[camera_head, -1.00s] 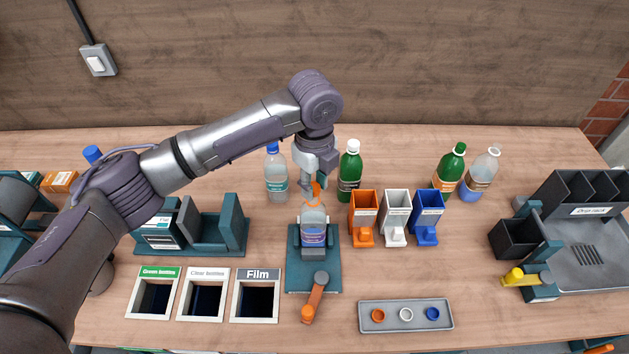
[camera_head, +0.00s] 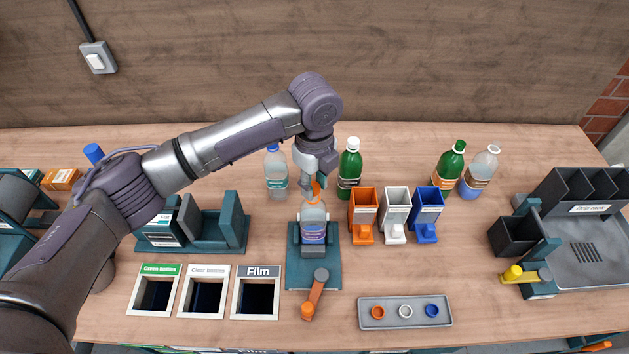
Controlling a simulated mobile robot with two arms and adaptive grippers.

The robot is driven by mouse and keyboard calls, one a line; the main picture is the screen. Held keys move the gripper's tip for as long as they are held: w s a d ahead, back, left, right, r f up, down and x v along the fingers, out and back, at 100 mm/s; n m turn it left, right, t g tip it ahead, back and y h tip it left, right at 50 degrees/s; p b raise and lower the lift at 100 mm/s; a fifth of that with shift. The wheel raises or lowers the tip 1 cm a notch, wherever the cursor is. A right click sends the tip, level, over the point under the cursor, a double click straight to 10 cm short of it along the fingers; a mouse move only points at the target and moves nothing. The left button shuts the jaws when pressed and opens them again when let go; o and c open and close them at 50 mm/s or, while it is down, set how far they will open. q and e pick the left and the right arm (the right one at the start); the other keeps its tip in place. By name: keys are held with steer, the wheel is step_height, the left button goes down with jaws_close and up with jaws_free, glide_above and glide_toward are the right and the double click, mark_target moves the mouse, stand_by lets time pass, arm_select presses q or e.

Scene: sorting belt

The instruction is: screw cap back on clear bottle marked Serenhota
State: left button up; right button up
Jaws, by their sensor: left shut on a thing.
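A clear bottle (camera_head: 313,229) with a purple-blue label stands upright in a teal clamp fixture (camera_head: 295,276) at the middle of the bench; its label is too small to read. My left gripper (camera_head: 316,188) is directly above the bottle, pointing down. It is shut on an orange cap (camera_head: 317,190) at the bottle's neck; I cannot tell whether the cap touches the neck. The clamp has an orange-handled lever (camera_head: 314,297) at its front. My right gripper is not in view.
Orange (camera_head: 363,210), white (camera_head: 396,211) and blue (camera_head: 428,209) dispensers stand close on the right. Behind are a clear bottle (camera_head: 276,178) and a green bottle (camera_head: 349,172). A grey tray (camera_head: 390,322) with three rings lies in front. Labelled bench openings (camera_head: 207,275) are at left.

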mark_target(315, 188)
arm_select(q)
steer(key=shift+f, duration=0.65)
stand_by(0.9)
steer(key=o, duration=0.7)
steer(key=shift+o, duration=0.2)
steer(key=shift+r, duration=0.1)
step_height(315, 188, up, 12)
